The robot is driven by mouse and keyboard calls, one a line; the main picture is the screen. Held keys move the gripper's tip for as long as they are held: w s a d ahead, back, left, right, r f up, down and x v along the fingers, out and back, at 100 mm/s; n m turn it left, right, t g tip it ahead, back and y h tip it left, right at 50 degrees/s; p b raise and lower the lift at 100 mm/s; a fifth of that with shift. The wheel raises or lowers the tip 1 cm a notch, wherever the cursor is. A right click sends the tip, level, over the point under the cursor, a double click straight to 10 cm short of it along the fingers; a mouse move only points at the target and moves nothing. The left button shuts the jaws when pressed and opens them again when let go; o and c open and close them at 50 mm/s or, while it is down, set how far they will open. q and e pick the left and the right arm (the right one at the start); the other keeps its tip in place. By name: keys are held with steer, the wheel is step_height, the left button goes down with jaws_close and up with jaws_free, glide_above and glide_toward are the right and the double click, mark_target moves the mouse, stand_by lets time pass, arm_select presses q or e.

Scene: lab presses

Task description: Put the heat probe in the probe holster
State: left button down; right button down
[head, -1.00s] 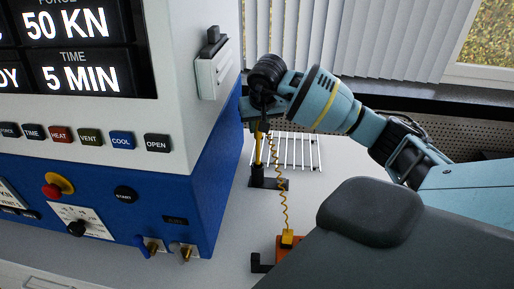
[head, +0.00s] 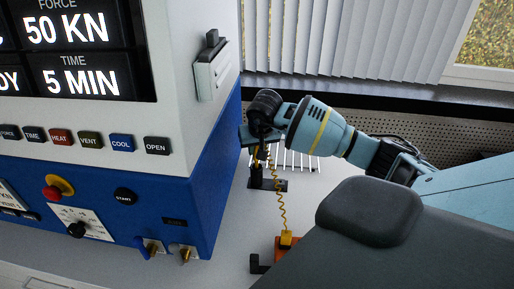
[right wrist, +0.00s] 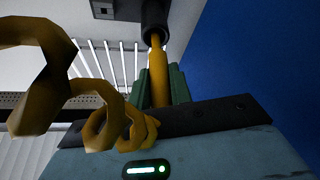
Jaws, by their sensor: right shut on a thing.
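The heat probe is a yellow rod (right wrist: 158,78) with a coiled yellow cord (head: 281,205). My right gripper (right wrist: 160,88) is shut on it, with a green finger on each side. In the head view this gripper (head: 257,148) points down beside the blue press, directly above the probe holster. The holster is a black upright tube on a flat foot (head: 268,184). In the right wrist view, the probe's far end meets the round mouth of the black holster tube (right wrist: 154,22) and its tip is hidden there. How deep it sits cannot be told. My left gripper is not in view.
The press (head: 213,190) with its blue lower body stands close on the left. A white wire rack (head: 305,162) lies behind the holster. An orange box (head: 286,243) with the cord's plug stands in front on the pale counter. Window blinds hang behind.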

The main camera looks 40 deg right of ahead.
steer(key=shift+f, duration=0.15)
steer(key=c, duration=1.3)
jaws_free()
steer(key=shift+o, duration=0.2)
steer(key=shift+r, duration=0.35)
steer(key=v, duration=1.1)
steer(key=shift+s+r, duration=0.2)
steer(key=shift+r, duration=0.1)
steer(key=shift+a, duration=0.1)
